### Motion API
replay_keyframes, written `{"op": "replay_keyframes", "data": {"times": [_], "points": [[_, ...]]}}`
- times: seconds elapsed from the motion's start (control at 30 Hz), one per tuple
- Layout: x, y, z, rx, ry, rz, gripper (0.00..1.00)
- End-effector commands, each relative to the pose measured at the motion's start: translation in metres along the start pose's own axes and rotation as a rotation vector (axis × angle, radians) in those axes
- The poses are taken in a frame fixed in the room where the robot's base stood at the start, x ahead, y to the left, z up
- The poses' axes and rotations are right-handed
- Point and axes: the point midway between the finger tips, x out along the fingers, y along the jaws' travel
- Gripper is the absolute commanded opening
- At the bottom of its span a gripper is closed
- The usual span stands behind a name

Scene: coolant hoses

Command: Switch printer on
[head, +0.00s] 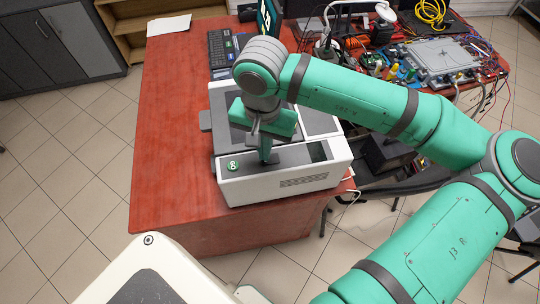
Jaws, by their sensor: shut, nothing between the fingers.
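The printer (290,183) is a white box with a dark grey top, standing near the front edge of the red-brown desk. A round green button with a white mark (233,166) is on the left of its front top strip, and a dark panel sits at the right of that strip. My gripper (266,160) is shut and empty, pointing down just over the strip, to the right of the green button. I cannot tell whether the fingertips touch the printer. My wrist and gripper hide part of the printer's top.
The desk (165,120) is clear to the left of the printer. A keyboard (222,48) and white paper (169,25) lie farther back. A board with many wires (445,58) and a yellow cable coil (431,12) are at the back right. My green arm spans the right side.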

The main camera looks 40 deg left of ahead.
Motion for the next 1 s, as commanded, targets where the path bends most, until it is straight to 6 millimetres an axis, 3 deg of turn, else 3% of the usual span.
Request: {"op": "replay_keyframes", "data": {"times": [0.7,1.0], "points": [[0.009,0.0,0.0,0.0,0.0,0.001,0.0],[-0.008,0.0,-0.001,0.001,0.002,0.001,0.0]]}}
